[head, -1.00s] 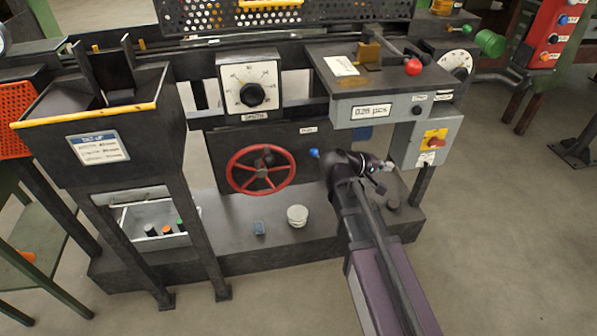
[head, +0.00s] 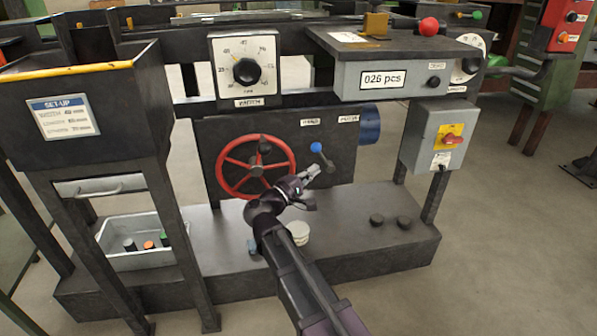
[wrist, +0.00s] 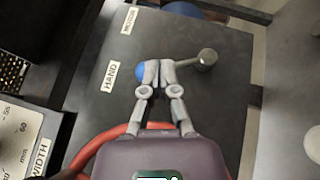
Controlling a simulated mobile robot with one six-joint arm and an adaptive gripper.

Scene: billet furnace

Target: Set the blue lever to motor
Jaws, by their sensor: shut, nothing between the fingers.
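The blue lever has a round blue knob (head: 316,147) on a short grey shaft, on the dark panel (head: 285,135). It leans up and left from its pivot, nearer the HAND label (head: 311,121) than the MOTOR label (head: 348,118). In the wrist view the blue knob (wrist: 143,73) shows at the left side of my fingertips, level with HAND (wrist: 110,74); MOTOR (wrist: 130,19) is farther up. My gripper (head: 314,170) is shut and empty, just below the knob in the head view. The fingers (wrist: 159,70) hide part of the shaft; I cannot tell whether they touch it.
A red handwheel (head: 225,180) is close left of my gripper. A grey box with a counter (head: 381,80) overhangs above right, and a switch box (head: 436,138) stands right. A pale round stack (head: 298,233) sits on the base below. The panel's right side is clear.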

